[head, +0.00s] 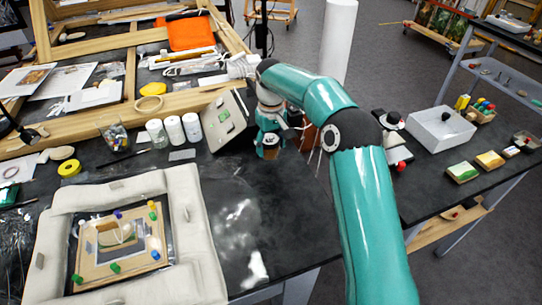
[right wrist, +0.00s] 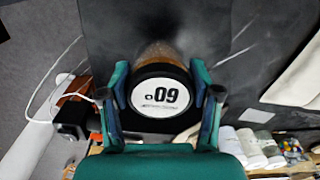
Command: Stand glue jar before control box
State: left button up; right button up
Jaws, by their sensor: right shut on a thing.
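The glue jar (right wrist: 160,92) has an amber body and a black lid with a white label reading 60. My right gripper (right wrist: 159,80) is shut on it, one finger on each side. In the head view the jar (head: 270,152) shows small beneath my right gripper (head: 271,138), near the table's right edge. It looks upright; I cannot tell whether its base touches the table. The control box (head: 227,122), a grey slanted box with small buttons, stands just left of the gripper. My left gripper is not in view.
Several white-lidded jars (head: 173,130) stand left of the control box. A padded frame (head: 58,235) with a gilt piece lies at the front left. The black tabletop (head: 275,205) in front of the jar is clear. Wooden bars (head: 130,75) lie behind.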

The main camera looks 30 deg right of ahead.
aim_at(271, 155)
jog(key=shift+f, duration=2.1)
jog(key=o, duration=1.4)
jog(key=shift+f, duration=0.1)
notch_tip(271, 155, up, 11)
jog(key=shift+r+p, duration=0.1)
jog(key=shift+p, duration=0.35)
jog(key=shift+r, duration=0.5)
